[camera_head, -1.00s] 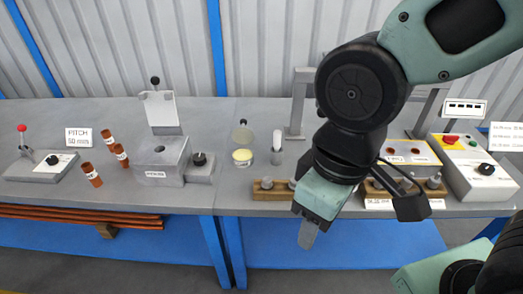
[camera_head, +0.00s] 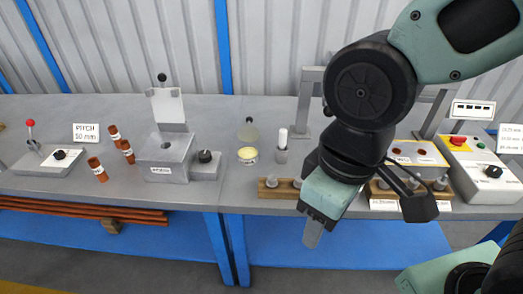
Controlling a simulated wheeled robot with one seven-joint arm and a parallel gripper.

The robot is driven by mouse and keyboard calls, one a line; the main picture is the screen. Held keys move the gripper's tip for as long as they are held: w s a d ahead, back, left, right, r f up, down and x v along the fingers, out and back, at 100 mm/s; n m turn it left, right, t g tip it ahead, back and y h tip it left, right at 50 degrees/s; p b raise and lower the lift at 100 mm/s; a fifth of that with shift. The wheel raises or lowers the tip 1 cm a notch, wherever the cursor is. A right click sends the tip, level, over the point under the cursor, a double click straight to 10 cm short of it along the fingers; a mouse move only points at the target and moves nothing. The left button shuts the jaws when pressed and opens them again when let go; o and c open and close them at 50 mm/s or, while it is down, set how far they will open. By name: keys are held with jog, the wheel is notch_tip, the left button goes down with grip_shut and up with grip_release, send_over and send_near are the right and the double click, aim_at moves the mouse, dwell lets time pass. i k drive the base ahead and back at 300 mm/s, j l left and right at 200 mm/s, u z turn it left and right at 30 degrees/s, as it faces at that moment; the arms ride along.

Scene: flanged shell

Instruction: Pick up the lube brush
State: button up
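What looks like the lube brush (camera_head: 282,137) is a small white upright piece in a grey cylindrical holder (camera_head: 281,156) on the bench. It stands just right of an open round tin (camera_head: 247,155) with pale yellow contents. My gripper (camera_head: 313,233) points down in front of the bench's front edge, to the right of and nearer than the brush, and is apart from it. The fingers show edge-on as one grey shape, so their opening cannot be told. Nothing is seen held.
A grey block fixture (camera_head: 165,160) and several orange-brown tubes (camera_head: 97,169) stand left on the bench (camera_head: 225,190). A wooden rack (camera_head: 275,188) with grey pegs lies partly behind my gripper. A control box (camera_head: 480,168) stands right. Bare bench lies in front of the tin.

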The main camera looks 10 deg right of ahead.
aim_at(283, 133)
jog(key=i+j+z, duration=0.35)
jog(key=j, duration=0.2)
jog(key=i+j+z, duration=0.35)
jog(key=j, duration=0.3)
jog(key=j+z, duration=0.2)
jog(key=i+j, duration=0.05)
jog(key=j, duration=0.05)
